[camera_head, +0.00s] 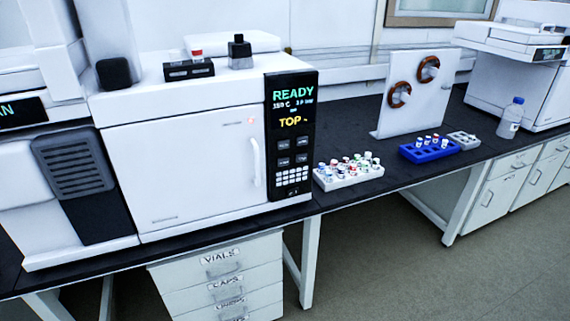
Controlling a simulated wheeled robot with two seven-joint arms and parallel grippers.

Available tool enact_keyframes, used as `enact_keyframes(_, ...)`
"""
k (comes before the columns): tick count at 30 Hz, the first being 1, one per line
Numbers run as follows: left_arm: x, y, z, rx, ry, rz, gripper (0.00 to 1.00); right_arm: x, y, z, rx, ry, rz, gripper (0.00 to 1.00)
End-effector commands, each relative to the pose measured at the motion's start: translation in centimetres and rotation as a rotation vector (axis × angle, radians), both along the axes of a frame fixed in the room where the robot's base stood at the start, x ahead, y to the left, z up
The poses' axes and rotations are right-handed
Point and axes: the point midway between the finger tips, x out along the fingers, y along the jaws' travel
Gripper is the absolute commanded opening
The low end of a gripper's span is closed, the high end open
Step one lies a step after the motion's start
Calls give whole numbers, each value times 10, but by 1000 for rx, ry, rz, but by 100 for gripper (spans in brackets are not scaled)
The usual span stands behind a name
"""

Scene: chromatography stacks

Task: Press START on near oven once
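The near oven (185,165) is a large white box with a closed door and a white vertical handle (255,162). It stands on the dark bench at the left. Its black control panel (292,135) is on the right side of the front. The panel display (293,104) reads READY in green and TOP in yellow, with small figures between. Several dark buttons (284,162) sit below it, over a white keypad (292,180). The button labels are too small to read, so I cannot tell which is START. Neither gripper is in view.
A white vial rack (347,182) stands on the bench right of the oven. Farther right are a blue rack (415,157), a grey tray (467,148), a clear bottle (510,120) and a panel with two brown coils (412,115). Drawers (215,265) sit below. The floor (400,275) in front is clear.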

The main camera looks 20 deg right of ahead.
Motion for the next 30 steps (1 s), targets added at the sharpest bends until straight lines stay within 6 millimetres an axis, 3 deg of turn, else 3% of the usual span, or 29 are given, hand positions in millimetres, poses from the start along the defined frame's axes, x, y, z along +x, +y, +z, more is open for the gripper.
enact_keyframes(1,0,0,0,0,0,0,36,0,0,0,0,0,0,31)
enact_keyframes(7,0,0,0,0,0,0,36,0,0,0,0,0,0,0)
enact_keyframes(30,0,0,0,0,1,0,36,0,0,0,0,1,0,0)
